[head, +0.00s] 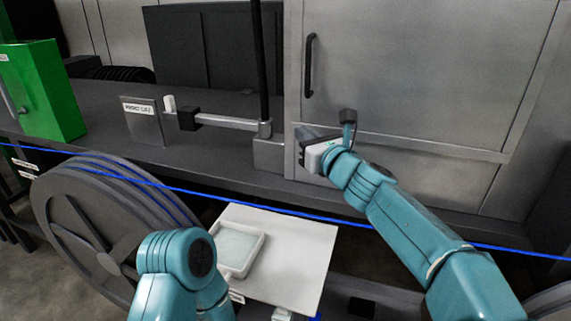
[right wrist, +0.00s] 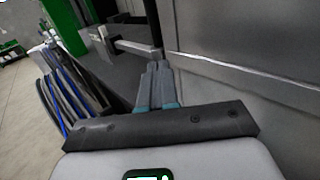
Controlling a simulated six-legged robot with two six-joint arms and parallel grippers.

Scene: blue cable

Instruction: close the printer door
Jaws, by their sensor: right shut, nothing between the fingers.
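The printer door (head: 430,75) is a large grey metal panel with a black vertical handle (head: 309,65) near its left edge. It looks about flush with its frame; I cannot tell if a small gap stands open. My right gripper (head: 304,146) is at the door's lower left corner, below the handle. Its fingers (right wrist: 157,84) are shut and empty in the right wrist view, close beside the grey panel; I cannot tell whether they touch it. My left gripper is not in view; only part of my left arm shows at the bottom of the head view.
A blue cable (head: 235,200) runs across in front, by a large grey reel (head: 90,235). A white board (head: 305,250) with a shallow tray (head: 242,246) lies below. A metal bar (head: 230,122) and black post (head: 259,60) stand left of the door. A green box (head: 45,90) is at far left.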

